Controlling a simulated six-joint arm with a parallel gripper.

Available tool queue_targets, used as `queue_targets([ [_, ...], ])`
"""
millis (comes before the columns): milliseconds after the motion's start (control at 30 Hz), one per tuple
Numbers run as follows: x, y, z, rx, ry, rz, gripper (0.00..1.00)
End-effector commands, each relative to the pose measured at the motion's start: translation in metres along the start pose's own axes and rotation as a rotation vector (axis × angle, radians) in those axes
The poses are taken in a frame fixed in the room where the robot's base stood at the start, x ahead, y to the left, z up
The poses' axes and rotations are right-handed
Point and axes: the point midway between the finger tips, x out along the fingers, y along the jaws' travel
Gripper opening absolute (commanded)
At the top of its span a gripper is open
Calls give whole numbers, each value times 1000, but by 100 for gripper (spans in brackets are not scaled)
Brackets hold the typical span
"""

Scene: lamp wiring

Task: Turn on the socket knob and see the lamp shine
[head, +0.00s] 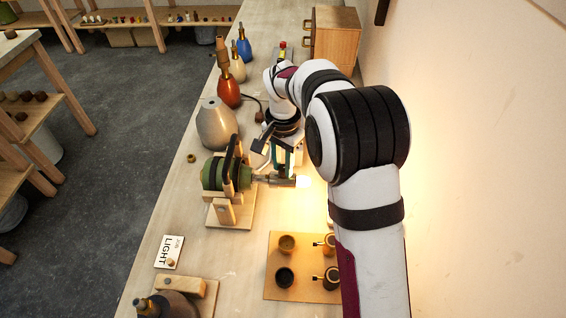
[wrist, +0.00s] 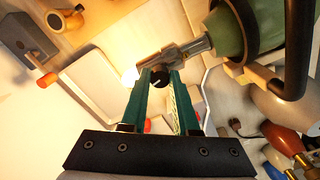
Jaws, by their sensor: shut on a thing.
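The green lamp body (head: 213,174) lies on its side in a wooden cradle (head: 226,212). Its metal socket (head: 275,180) points right, and a bulb (head: 303,181) at its end glows bright, lighting the bench and wall. In the wrist view the lamp body (wrist: 228,35), the socket (wrist: 172,58) and the glowing bulb (wrist: 130,75) show beyond my fingers. My gripper (wrist: 160,76) has its green fingertips at the small dark socket knob (wrist: 159,78) and is shut on it. In the head view my gripper (head: 284,166) is at the socket, partly hidden by my arm.
A grey vase-shaped lamp body (head: 216,125) and a red one (head: 228,92) stand behind the cradle. A wooden board (head: 268,291) with cups and socket parts lies in front. A LIGHT card (head: 169,251) lies at the front left. A wooden cabinet (head: 333,38) stands far back.

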Motion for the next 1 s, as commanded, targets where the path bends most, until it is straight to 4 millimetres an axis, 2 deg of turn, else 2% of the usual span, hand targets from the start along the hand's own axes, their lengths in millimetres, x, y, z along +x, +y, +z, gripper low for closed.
queue_targets([
  [267, 0, 0, 0, 65, -1, 1, 0],
  [733, 0, 0, 0, 73, -1, 1, 0],
  [767, 0, 0, 0, 73, -1, 1, 34],
  [900, 0, 0, 0, 73, -1, 1, 59],
  [1000, 0, 0, 0, 73, -1, 0, 59],
])
